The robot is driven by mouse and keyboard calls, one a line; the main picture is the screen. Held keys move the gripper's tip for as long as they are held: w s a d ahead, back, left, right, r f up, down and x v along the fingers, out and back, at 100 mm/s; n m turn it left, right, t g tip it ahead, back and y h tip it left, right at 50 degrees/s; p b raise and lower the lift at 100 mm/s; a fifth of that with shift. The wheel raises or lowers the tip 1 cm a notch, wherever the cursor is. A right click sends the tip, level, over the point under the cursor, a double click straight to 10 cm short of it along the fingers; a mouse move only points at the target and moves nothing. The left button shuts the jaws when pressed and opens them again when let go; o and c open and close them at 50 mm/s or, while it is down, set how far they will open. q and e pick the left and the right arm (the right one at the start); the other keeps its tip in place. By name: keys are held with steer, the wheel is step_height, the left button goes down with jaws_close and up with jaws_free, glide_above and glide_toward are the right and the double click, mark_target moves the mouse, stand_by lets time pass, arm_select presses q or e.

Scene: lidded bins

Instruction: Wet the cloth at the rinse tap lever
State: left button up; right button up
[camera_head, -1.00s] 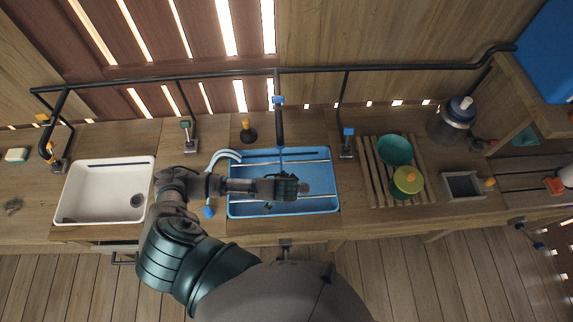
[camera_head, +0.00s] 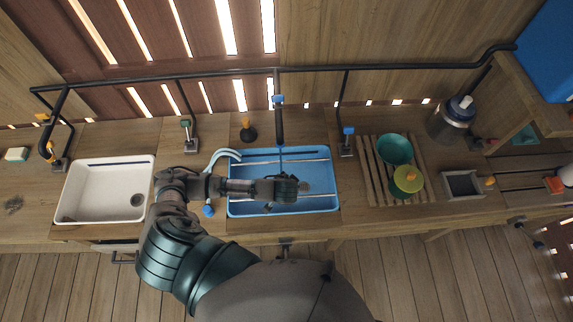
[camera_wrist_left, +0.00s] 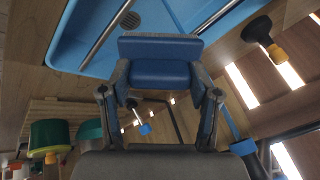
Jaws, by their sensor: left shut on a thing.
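My left gripper (camera_head: 290,187) is over the blue basin (camera_head: 332,170), its arm coming in from the left. In the head view the cloth is mostly hidden by the gripper. A black tap (camera_head: 280,125) with a blue top hangs from the pipe behind the basin, with its lower end above the basin's back edge. A blue-topped lever (camera_head: 348,132) stands right of the basin; I cannot tell which lever is the rinse tap's. My right gripper is not in view.
A white basin (camera_head: 75,180) is at left, with a green-topped lever (camera_head: 186,125) between basins. A slatted rack (camera_head: 372,190) with green and yellow-lidded pots and a metal canister (camera_head: 450,122) are at right. A black pipe (camera_head: 220,77) runs along the back.

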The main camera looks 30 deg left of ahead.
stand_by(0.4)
arm_select(q)
steer(key=s+d+r, duration=0.2)
steer(key=s+r, duration=0.2)
steer(key=shift+s+d, duration=0.15)
steer(key=shift+s, duration=0.1)
stand_by(0.4)
